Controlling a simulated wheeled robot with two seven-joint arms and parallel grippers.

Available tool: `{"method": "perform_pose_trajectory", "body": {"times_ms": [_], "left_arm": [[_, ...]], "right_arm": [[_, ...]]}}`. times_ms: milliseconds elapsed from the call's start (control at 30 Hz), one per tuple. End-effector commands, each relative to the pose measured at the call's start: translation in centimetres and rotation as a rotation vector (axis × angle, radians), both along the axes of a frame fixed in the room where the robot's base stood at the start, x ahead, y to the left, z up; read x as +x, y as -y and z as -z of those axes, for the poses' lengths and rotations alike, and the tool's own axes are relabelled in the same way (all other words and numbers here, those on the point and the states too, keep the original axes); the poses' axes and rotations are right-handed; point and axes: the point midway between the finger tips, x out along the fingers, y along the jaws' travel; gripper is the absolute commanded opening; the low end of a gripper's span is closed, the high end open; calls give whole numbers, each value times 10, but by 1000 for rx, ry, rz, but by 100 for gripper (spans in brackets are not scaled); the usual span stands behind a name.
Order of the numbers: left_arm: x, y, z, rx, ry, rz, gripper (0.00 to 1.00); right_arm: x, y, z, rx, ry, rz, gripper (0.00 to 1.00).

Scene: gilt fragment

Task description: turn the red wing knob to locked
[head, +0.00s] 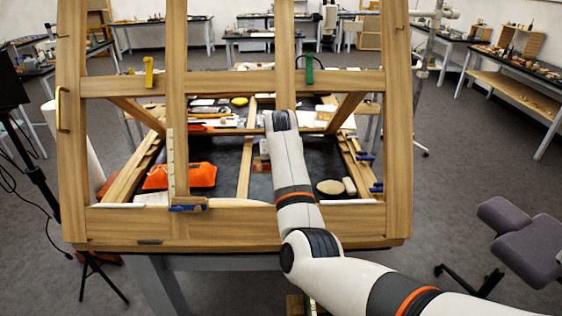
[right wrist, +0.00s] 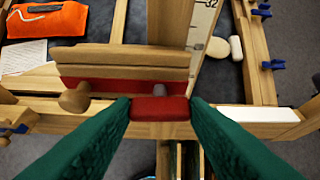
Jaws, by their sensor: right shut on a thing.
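The red wing knob (right wrist: 160,108) is in the right wrist view, its wing lying level across the picture. My right gripper (right wrist: 160,104) has its two green fingers at either end of the knob, shut on it. A wooden bar with a red strip (right wrist: 115,86) lies just behind and to the left of the knob, with a round brown peg (right wrist: 75,98) at its left. I cannot read any locked mark. My left gripper is in neither view.
A tripod stands at the left, a grey chair (head: 525,240) at the right.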

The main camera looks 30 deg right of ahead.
Motion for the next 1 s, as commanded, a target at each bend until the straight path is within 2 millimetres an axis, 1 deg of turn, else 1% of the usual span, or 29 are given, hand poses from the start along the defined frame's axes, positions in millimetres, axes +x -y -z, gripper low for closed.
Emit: {"method": "perform_pose_trajectory", "body": {"times_ms": [233, 700, 733, 800, 833, 1000], "left_arm": [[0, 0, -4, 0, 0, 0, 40], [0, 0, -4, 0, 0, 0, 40], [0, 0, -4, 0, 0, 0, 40], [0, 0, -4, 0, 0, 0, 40], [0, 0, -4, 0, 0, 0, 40], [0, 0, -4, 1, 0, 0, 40]], "right_arm": [[0, 1, -1, 46, 24, 34, 19], [0, 1, 0, 55, 29, 39, 19], [0, 1, 0, 55, 29, 39, 47], [0, 1, 0, 54, 28, 39, 58], [0, 1, 0, 54, 28, 38, 63], [0, 1, 0, 54, 27, 37, 64]]}}
